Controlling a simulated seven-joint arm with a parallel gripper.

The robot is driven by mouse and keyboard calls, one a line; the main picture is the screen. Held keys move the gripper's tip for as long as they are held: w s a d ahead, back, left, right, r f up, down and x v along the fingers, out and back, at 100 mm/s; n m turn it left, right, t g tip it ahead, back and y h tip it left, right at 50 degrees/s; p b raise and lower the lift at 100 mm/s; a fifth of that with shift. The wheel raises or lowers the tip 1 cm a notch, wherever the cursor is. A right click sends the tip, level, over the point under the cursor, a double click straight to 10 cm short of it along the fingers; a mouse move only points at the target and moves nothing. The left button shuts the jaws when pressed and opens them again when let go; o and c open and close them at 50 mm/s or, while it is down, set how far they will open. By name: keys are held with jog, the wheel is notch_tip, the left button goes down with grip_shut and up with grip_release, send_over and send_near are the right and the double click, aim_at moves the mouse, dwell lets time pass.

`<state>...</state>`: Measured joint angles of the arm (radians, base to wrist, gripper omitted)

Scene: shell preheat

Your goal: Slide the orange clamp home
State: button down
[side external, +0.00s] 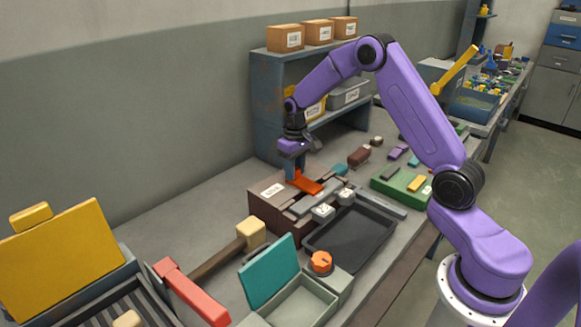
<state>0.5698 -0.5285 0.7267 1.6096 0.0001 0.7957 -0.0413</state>
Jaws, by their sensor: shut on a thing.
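The orange clamp (308,185) lies on top of a brown block-like fixture (267,208) with a white label, near the middle of the bench. A grey bar (321,198) lies beside it on the fixture. My gripper (291,166) is at the left end of the clamp, pointing down, and is shut on it. The fingertips are small in this view, and the contact is partly hidden by the gripper itself. Whether the clamp is fully seated cannot be told.
A black tray (350,238) lies in front of the fixture. A mallet (250,233), an open teal-lidded box (270,272) and an orange knob (321,262) stand nearer. A green board (391,190) lies to the right. A shelf (271,110) with boxes stands behind.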

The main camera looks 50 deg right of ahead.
jog(key=shift+s, duration=0.25)
jog(key=c, duration=0.8)
grip_release()
jog(key=shift+c, duration=0.2)
jog(key=shift+r, duration=0.1)
jog(key=shift+w+r, duration=0.1)
jog(key=shift+r, duration=0.1)
notch_tip(320, 180, up, 17)
